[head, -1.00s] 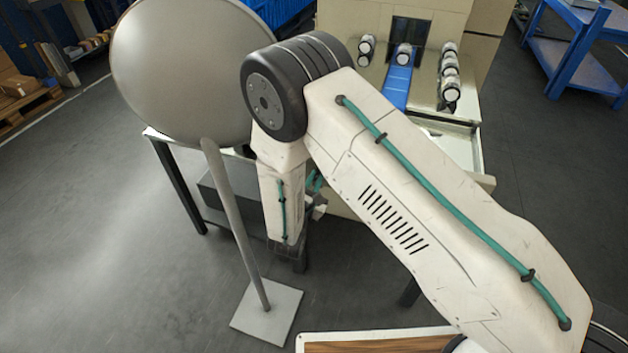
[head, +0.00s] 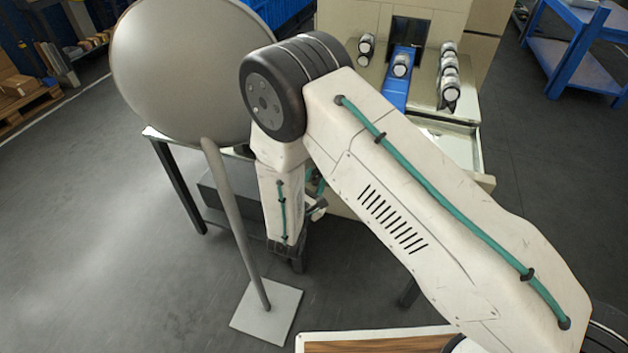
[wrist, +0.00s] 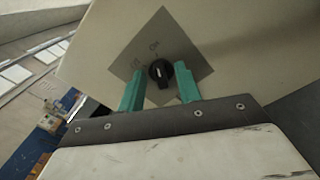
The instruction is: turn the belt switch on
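The belt switch is a black round knob (wrist: 161,74) with a white mark, on a grey square plate (wrist: 155,30) set on a beige panel in the wrist view. Lettering on the plate seems to read ON near the top; the smaller text left of it is hard to read. My gripper (wrist: 159,70) has its two teal fingers apart, one on each side of the knob in the picture, with gaps showing. I cannot tell how deep they reach. In the head view my arm hides the switch and most of the gripper.
The beige wrapper machine (head: 470,20) has a blue belt (head: 396,95) carrying a roll (head: 401,66). Several rolls (head: 449,80) stand in a row to its right. A large grey disc on a stand (head: 175,75) is at left. A blue table (head: 590,70) is at right.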

